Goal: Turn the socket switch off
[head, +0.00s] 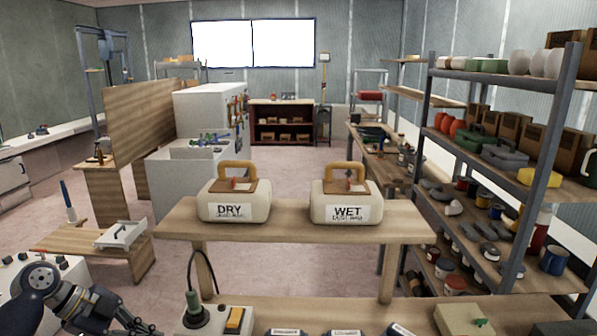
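A pale socket box (213,328) sits on the near bench at the bottom of the head view. An orange-yellow rocker switch (235,319) is on its right part; I cannot tell which way it is tipped. My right gripper is not in view.
Labelled bottles (285,332) lie right of the socket box, and a beige box (462,319) is farther right. Behind, a wooden bench (295,232) carries the DRY (233,203) and WET (346,205) containers. A loaded shelf rack (510,175) stands at the right.

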